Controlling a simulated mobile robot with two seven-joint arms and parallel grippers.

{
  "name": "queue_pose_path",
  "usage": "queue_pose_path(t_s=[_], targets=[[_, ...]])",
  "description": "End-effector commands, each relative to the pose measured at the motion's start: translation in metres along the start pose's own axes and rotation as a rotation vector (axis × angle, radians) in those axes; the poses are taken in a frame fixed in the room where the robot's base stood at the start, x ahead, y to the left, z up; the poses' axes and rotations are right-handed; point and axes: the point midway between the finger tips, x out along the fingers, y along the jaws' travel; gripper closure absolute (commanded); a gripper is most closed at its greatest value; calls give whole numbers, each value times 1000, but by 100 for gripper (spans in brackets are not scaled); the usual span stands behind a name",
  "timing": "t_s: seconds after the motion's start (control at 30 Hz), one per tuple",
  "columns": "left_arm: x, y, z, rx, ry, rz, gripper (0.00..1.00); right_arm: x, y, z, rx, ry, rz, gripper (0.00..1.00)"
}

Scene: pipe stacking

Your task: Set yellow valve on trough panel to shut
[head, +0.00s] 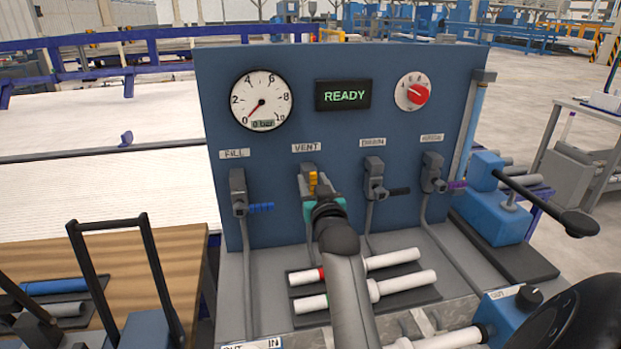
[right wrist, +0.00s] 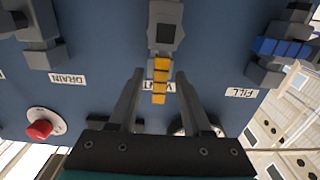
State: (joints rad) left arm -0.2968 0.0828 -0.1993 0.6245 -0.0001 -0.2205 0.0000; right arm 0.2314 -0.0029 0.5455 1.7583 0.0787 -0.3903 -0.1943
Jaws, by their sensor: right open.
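The yellow valve handle (head: 313,182) is at the VENT station of the blue trough panel (head: 330,130). In the right wrist view, which is upside down, the yellow handle (right wrist: 160,80) stands in line with its grey valve body (right wrist: 165,27) and points towards the VENT label. My right gripper (head: 318,190) is in front of this valve and hides part of it in the head view. In the right wrist view my right gripper (right wrist: 159,75) is open, with one finger on each side of the handle and gaps between. My left gripper is out of view.
Valves with blue (head: 261,207), black (head: 399,191) and purple (head: 457,185) handles flank it, handles sideways. Above are a gauge (head: 262,100), a READY display (head: 343,95) and a red knob (head: 418,93). White pipes (head: 405,284) lie below. A blue pump (head: 492,212) stands right.

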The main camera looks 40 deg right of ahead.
Motion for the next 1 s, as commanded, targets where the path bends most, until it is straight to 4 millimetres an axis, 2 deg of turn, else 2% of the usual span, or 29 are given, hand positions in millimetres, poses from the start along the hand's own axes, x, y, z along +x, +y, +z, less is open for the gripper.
queue_pose_path(t_s=[0.1,0.3,0.67,1.0], targets=[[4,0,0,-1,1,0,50,16,0,0,0,1,1,51],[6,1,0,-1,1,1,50,29,0,0,0,2,1,51],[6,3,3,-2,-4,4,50,32,0,-1,0,1,1,51],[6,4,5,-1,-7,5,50,32,0,0,0,1,1,88]])
